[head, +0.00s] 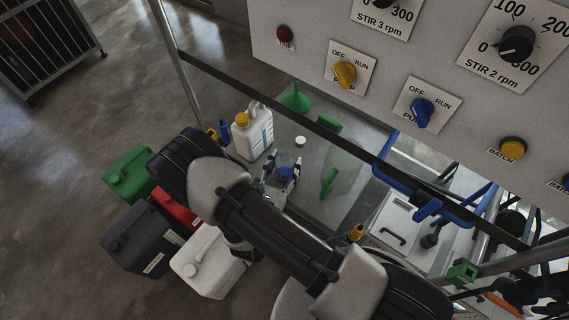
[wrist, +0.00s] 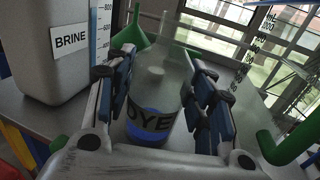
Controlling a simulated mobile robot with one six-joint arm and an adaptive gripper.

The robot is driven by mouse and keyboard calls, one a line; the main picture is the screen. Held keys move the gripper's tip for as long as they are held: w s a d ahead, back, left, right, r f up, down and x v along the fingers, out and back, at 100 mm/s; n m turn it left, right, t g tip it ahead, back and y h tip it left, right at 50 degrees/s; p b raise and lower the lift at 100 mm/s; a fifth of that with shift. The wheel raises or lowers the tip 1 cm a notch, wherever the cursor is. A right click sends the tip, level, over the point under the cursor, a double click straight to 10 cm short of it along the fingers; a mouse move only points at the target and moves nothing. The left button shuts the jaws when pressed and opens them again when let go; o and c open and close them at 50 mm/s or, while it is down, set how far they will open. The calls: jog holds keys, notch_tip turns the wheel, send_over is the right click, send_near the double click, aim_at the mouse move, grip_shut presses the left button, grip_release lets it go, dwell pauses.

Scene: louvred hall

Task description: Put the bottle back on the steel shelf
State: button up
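The bottle (wrist: 152,125) is clear, with blue liquid low inside and a dark label reading DYE. It sits between the two fingers of my gripper (wrist: 158,85), which look shut on its sides. In the head view the bottle (head: 286,173) shows as a small blue patch between the fingertips of my gripper (head: 281,170), near the front edge of the steel shelf (head: 322,208). It looks roughly upright. I cannot tell whether its base touches the shelf, as my fingers and arm hide part of it.
A white BRINE jug (head: 252,135) with a yellow cap stands left of my gripper. A green funnel (head: 296,98), a white cap (head: 300,140) and a clear jug with green handle (head: 345,167) are behind and right. A control panel (head: 420,60) overhangs. Canisters (head: 135,237) stand on the floor.

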jog(key=shift+o, duration=1.4)
